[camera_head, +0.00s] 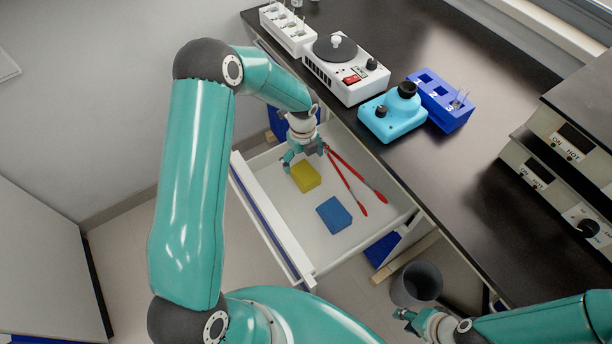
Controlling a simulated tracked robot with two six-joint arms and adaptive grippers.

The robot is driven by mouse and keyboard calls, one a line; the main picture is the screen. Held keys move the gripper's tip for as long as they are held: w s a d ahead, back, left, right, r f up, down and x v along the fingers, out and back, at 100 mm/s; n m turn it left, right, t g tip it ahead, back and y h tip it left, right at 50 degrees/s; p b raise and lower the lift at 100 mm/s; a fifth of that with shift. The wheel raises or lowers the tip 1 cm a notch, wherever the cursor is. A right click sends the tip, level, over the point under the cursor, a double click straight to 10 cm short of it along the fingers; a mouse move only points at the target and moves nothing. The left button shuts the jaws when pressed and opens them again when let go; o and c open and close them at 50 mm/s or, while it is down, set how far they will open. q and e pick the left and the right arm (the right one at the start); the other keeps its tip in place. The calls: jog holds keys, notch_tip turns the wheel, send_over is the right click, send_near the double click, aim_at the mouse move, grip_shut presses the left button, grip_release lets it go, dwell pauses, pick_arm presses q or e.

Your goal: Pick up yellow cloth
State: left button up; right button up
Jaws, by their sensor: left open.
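The yellow cloth (306,178) is a small folded block lying in the open white drawer (277,207), near its left end. My left gripper (304,160) is open and empty, reaching down into the drawer just above and behind the cloth. Its fingers look very close to the cloth; I cannot tell whether they touch it.
A blue cloth (334,214) and red-handled tongs (345,178) lie in the drawer beside the yellow cloth. The dark bench top (452,172) above carries a white stirrer (345,75), a light-blue device (392,115) and a blue rack (440,101). A grey bin (420,282) stands below.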

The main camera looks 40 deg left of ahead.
aim_at(304, 173)
pick_arm(q)
jog(key=shift+f, duration=3.75)
jog(key=c, duration=1.2)
